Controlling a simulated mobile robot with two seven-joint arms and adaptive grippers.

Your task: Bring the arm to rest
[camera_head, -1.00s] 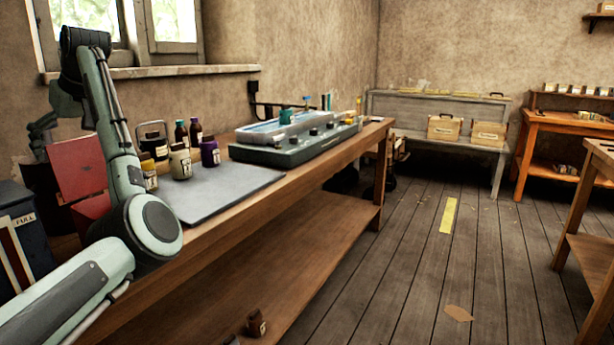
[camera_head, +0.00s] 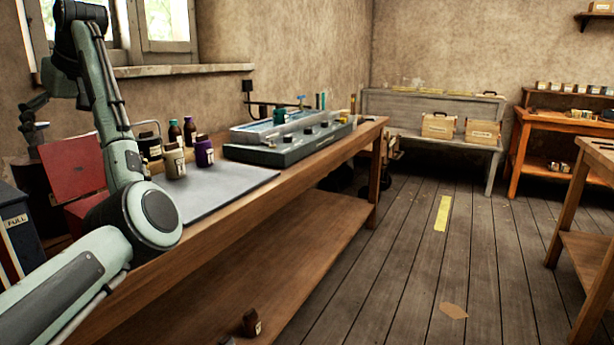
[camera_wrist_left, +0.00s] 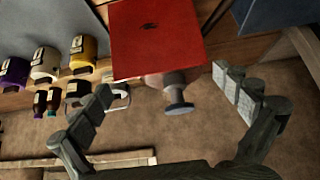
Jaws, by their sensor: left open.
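My left arm comes in from the left in the head view, bent at the elbow and raised in front of the bench. My right gripper is not in view.
The wooden bench (camera_head: 290,205) carries a grey mat (camera_head: 225,190), several bottles (camera_head: 204,152) and a grey-green tray unit (camera_head: 290,140). A dark box marked FULL (camera_head: 18,228) stands at the left. The wall and window sill (camera_head: 180,70) lie behind.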

